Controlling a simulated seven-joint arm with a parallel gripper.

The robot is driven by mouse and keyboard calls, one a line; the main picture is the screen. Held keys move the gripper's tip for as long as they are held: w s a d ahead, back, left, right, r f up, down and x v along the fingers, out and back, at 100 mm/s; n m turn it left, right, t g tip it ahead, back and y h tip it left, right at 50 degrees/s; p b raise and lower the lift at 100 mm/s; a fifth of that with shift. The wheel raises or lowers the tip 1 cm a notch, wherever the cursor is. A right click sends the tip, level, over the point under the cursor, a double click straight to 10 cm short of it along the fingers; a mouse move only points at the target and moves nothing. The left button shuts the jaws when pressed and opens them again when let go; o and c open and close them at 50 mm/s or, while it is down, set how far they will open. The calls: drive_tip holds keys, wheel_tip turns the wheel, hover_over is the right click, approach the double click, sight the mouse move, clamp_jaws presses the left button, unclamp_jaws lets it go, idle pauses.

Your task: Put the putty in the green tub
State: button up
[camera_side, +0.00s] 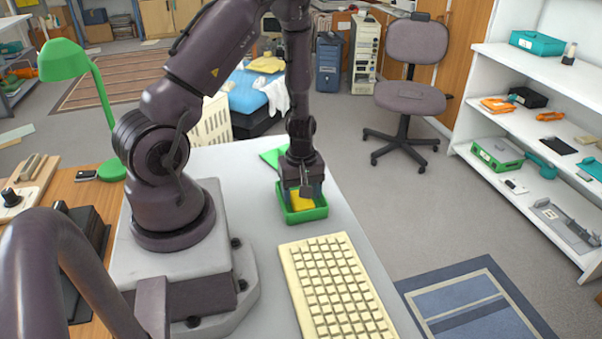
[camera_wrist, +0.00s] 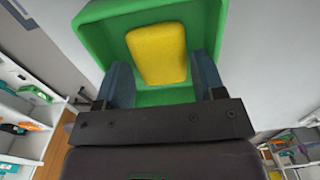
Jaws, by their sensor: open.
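The green tub (camera_side: 307,214) stands on the pale table under my gripper. It also shows in the wrist view (camera_wrist: 96,42). The putty is a yellow block (camera_side: 301,200), and in the wrist view the putty (camera_wrist: 158,54) lies within the tub's walls, over its floor. My gripper (camera_side: 299,195) points down over the tub. In the wrist view its two blue-grey fingers (camera_wrist: 162,78) are apart, one on each side of the putty, with gaps between them and it. I cannot tell how far the fingertips reach into the tub.
A cream keyboard (camera_side: 337,288) lies on the table in front of the tub. A flat green thing (camera_side: 270,157) lies behind it, partly hidden by my arm. A green lamp (camera_side: 82,75) stands at the left. The table's right edge is close to the tub.

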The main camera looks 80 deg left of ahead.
wheel_tip(320, 180, up, 11)
drive_tip(key=w+d+r+m+t, duration=0.2)
drive_tip(key=d+r+m+t, duration=0.1)
drive_tip(key=d+r+m, duration=0.9)
drive_tip(key=s+d+r+m+t, duration=0.2)
drive_tip(key=s+d+r+m, duration=0.3)
drive_tip(key=r, duration=0.5)
drive_tip(key=shift+s+r+m+t, duration=0.3)
drive_tip(key=shift+s+m, duration=0.2)
drive_tip(key=shift+s, duration=0.7)
